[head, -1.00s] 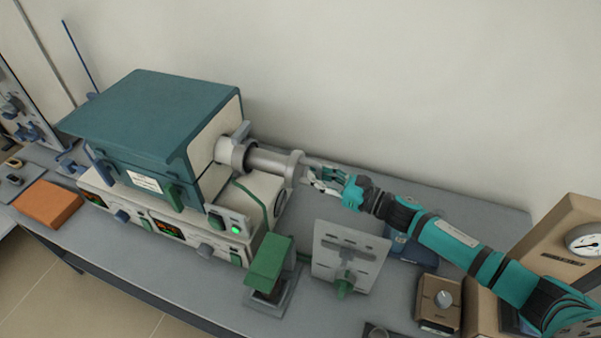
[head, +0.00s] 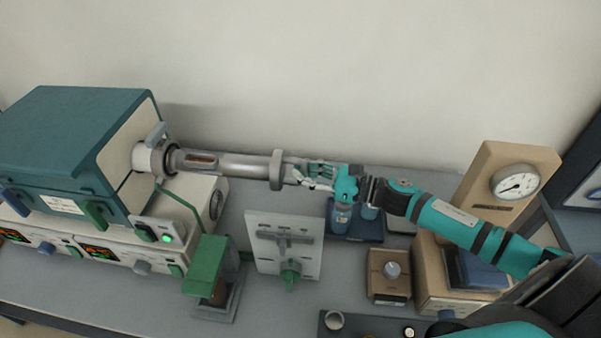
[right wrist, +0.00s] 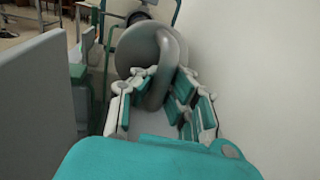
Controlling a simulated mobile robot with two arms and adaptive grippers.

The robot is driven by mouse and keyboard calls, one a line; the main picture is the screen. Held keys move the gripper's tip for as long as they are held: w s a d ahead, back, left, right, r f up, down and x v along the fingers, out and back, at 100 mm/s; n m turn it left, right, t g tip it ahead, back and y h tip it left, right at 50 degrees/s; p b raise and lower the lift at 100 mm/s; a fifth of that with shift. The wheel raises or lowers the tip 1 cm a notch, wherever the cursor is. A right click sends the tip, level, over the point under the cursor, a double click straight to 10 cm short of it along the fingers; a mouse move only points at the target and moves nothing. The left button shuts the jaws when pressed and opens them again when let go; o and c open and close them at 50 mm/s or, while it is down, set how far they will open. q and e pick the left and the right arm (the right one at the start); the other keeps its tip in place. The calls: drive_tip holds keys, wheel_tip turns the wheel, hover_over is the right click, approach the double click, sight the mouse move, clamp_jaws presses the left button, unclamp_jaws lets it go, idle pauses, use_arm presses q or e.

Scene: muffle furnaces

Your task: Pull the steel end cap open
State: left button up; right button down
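The steel end cap (head: 277,170) is a grey round flange on a long grey tube that reaches out of the furnace's round port (head: 150,158). The tube has a slot with something brownish in it near the port. My right gripper (head: 304,173) is at the flange's outer face, its arm coming from the right. In the right wrist view, the end cap (right wrist: 133,47) is ahead, and the fingers of my right gripper (right wrist: 158,92) close around its curved grey handle. The fingertips are partly hidden by the handle. My left gripper is not in view.
In front of the tube are a green-topped device (head: 206,265) and an upright grey plate (head: 283,245). A tan gauge box (head: 505,180) stands at right. The wall runs close behind the tube.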

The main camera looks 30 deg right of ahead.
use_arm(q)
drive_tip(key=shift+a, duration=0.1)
use_arm(e)
drive_tip(key=shift+s+f, duration=0.1)
drive_tip(key=c, duration=1.3)
unclamp_jaws()
drive_tip(key=v, duration=0.7)
drive_tip(key=shift+s+d, duration=0.15)
drive_tip(key=shift+s, duration=0.05)
